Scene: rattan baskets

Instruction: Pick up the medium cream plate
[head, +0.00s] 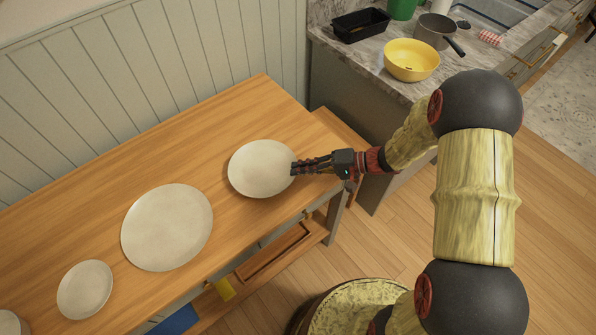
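The medium cream plate (258,168) lies on the wooden table (190,145) near its right end. My gripper (295,168) reaches in from the right, with its fingertips at the plate's right rim. The fingers look close together and cover a small part of that rim. I cannot tell whether they are closed on the rim or only over it. The plate looks flat on the table.
A larger cream plate (167,227) and a smaller one (85,289) lie to the left, with another dish (10,322) cut off at the edge. A panelled wall (130,80) runs behind the table. A counter at the upper right holds a yellow bowl (411,60).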

